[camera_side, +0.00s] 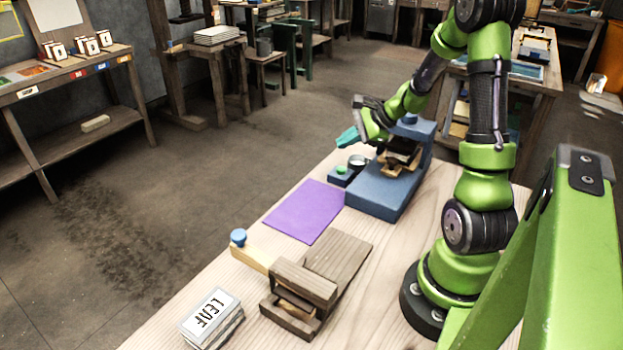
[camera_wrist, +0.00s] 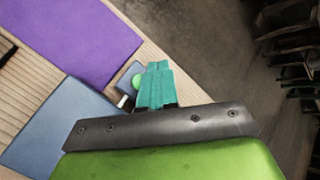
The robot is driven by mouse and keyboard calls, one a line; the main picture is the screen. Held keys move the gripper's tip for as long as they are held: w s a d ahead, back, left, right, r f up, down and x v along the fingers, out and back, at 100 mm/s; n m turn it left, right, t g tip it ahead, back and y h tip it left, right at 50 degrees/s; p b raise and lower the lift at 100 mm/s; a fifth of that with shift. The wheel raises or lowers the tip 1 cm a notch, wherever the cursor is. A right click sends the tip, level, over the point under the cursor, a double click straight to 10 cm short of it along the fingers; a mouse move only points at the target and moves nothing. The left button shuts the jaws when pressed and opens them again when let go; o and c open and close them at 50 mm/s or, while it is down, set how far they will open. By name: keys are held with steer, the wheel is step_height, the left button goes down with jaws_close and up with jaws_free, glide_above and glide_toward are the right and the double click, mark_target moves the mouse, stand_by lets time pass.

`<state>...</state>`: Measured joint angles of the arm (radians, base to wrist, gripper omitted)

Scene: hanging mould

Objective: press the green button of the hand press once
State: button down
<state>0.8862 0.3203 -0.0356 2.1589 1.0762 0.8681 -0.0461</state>
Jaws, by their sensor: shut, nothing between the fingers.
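The blue hand press (camera_side: 385,188) stands on the wooden table, left of my arm's base. Its green button (camera_side: 341,170) sits on a small dark blue box in front of it, at the table's far left edge. In the wrist view the green button (camera_wrist: 137,81) shows just left of my fingertips. My gripper (camera_side: 346,138) has teal fingers and is above the button box, apart from it in the side view. The fingers (camera_wrist: 158,68) are shut and hold nothing. In the wrist view part of the blue press (camera_wrist: 60,125) is hidden by my gripper's body.
A purple mat (camera_side: 304,211) lies beside the press. A wooden mould (camera_side: 318,275), a blue-knobbed piece (camera_side: 238,238) and a stack of LEAF cards (camera_side: 212,318) stand nearer the camera.

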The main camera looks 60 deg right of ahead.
mark_target(345, 170)
steer(key=shift+f, duration=2.35)
steer(key=shift+f, duration=0.1)
steer(key=shift+f, duration=0.3)
steer(key=shift+f, duration=0.5)
stand_by(0.8)
steer(key=shift+r, duration=0.95)
steer(key=shift+r, duration=2.5)
